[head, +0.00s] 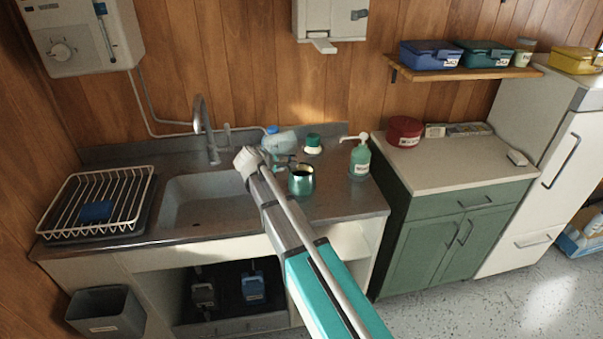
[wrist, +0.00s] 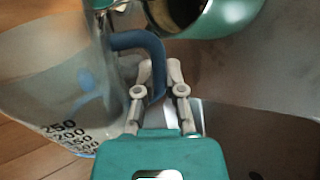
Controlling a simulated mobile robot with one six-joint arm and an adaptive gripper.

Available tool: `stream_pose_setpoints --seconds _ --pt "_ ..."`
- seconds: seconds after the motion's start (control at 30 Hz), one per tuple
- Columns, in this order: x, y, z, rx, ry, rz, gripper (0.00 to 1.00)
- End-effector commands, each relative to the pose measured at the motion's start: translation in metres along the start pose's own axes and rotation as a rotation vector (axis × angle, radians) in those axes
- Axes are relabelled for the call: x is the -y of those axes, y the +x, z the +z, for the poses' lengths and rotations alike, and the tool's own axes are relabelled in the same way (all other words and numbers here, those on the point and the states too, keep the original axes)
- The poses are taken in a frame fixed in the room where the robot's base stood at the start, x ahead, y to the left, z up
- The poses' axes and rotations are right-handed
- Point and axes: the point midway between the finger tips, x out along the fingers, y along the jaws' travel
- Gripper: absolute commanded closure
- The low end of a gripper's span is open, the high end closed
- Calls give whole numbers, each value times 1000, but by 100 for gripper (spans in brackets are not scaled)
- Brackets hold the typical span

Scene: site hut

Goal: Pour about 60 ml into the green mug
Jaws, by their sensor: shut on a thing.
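The green mug (head: 301,184) stands upright on the steel counter, right of the sink basin. It also shows at the top of the wrist view (wrist: 232,14), with its dark opening partly in sight. My gripper (wrist: 160,82) is shut on the blue handle (wrist: 147,45) of a clear measuring jug (wrist: 45,85) with black volume marks. In the head view the clear jug (head: 283,143) looks tilted, just behind and left of the mug. The jug's rim is close to the mug in the wrist view. I cannot tell the liquid level or whether any liquid is flowing.
A green pump bottle (head: 360,158) stands right of the mug. A white and green container (head: 313,144) stands behind it. The sink basin (head: 190,203), tap (head: 205,130) and dish rack (head: 97,200) lie to the left. A red tin (head: 404,131) is on the cabinet.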

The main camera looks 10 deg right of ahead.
Motion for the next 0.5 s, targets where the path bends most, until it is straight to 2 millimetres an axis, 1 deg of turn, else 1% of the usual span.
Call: stream_pose_setpoints --seconds 0.03,0.27,0.3,0.5 --pt "3 3 -3 9 -11 1 100" --pt "8 7 -8 49 -59 3 100" --pt "2 2 -4 61 -72 2 100" --pt "-9 -7 3 120 -139 3 100"
